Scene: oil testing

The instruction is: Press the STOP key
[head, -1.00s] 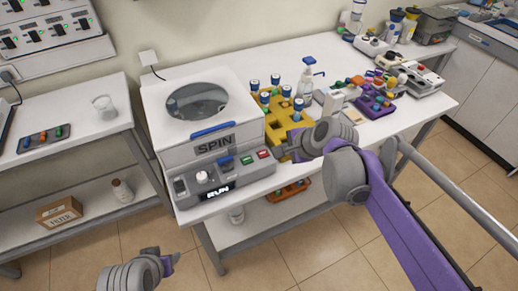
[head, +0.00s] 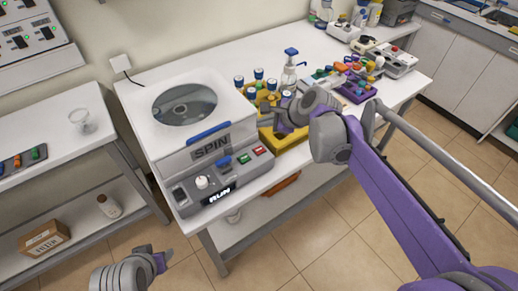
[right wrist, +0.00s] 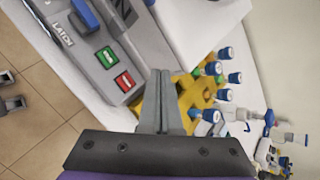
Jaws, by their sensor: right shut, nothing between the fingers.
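The spin machine (head: 175,140) stands on the left part of the white bench, with a lit RUN display (head: 218,196) on its front panel. Its red key (head: 259,150) sits at the panel's right end beside a green key (head: 244,157). In the right wrist view the red key (right wrist: 124,81) and green key (right wrist: 106,57) are left of my fingers; their lettering is too small to read surely. My right gripper (head: 281,130) is shut and empty, to the right of the red key and apart from it, over the yellow rack. My left gripper (head: 165,261) is low in front of the bench, its jaws unclear.
The yellow rack (head: 285,141) with several blue-capped tubes stands right of the machine. A pump bottle (head: 290,75) and a purple rack (head: 358,92) are farther back. The blue latch (right wrist: 85,13) shows beside the keys. Open floor lies in front of the bench.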

